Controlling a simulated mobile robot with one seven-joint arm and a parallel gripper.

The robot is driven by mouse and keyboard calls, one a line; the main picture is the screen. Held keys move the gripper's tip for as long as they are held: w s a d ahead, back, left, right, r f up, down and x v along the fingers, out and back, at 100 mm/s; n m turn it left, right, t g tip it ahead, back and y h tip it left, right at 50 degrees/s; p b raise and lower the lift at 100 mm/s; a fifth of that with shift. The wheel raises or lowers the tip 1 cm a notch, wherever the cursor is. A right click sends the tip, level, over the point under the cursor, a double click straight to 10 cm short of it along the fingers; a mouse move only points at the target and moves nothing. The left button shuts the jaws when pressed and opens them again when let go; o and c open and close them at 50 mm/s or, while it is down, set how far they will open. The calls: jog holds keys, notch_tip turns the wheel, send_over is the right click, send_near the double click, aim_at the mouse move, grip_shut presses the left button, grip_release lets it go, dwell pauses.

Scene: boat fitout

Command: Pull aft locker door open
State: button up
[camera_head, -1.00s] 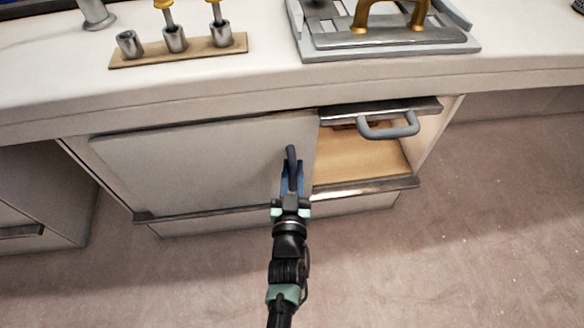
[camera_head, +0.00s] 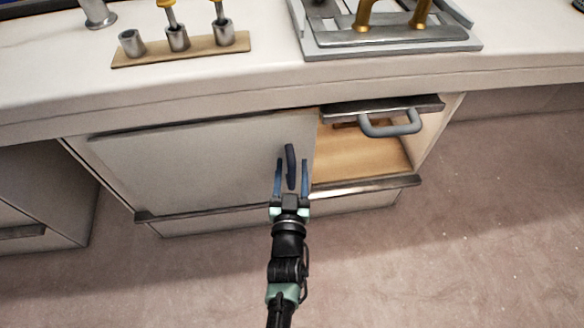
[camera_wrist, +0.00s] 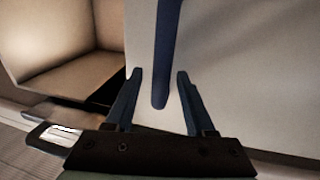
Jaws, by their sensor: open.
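The pale locker door (camera_head: 200,165) fills the left part of the cabinet front. Its dark upright handle (camera_head: 290,166) sits near the door's right edge. The handle (camera_wrist: 163,50) also shows in the wrist view against the pale door (camera_wrist: 245,65). My gripper (camera_head: 291,172) is open, with one blue finger on each side of the handle. In the wrist view my gripper's fingertips (camera_wrist: 158,75) stand apart, with the handle's end between them and visible gaps at its sides. Whether the fingertips touch the door face I cannot tell.
Right of the door is an open compartment (camera_head: 350,170) with a wooden floor. Above it a drawer front with a grey bar handle (camera_head: 392,126) juts out. The counter (camera_head: 260,85) holds a tool rack (camera_head: 190,50) and a metal hob (camera_head: 390,40). The floor (camera_head: 420,270) in front is clear.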

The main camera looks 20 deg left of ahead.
jog(key=p+v, duration=0.5)
jog(key=v, duration=0.8)
jog(key=shift+w, duration=0.1)
jog(key=w+d+r+m+t+h, duration=0.1)
jog(key=w+r+t, duration=0.1)
jog(key=w+r, duration=0.55)
jog(key=w+d+r+t+h, duration=0.15)
jog(key=w+r, duration=0.35)
jog(key=r, duration=0.6)
jog(key=w+d+r+m+t+h+p, duration=0.1)
jog(key=w+d+r+t, duration=0.15)
jog(key=r, duration=0.85)
jog(key=w+d+r+m+t+h, duration=0.1)
jog(key=d+r+h, duration=0.15)
jog(key=r, duration=0.75)
jog(key=s+d+r+m+t, duration=0.15)
jog(key=s+r, duration=0.35)
jog(key=r, duration=0.5)
jog(key=s+d+r+t+h+p, duration=0.15)
jog(key=s+r, duration=0.35)
jog(key=r, duration=0.5)
jog(key=s+d+r+t+y+b, duration=0.1)
jog(key=s+d+r, duration=0.1)
jog(key=s+r, duration=0.6)
notch_tip(320, 180, up, 40)
jog(key=w+p, duration=0.3)
jog(key=p, duration=3.5)
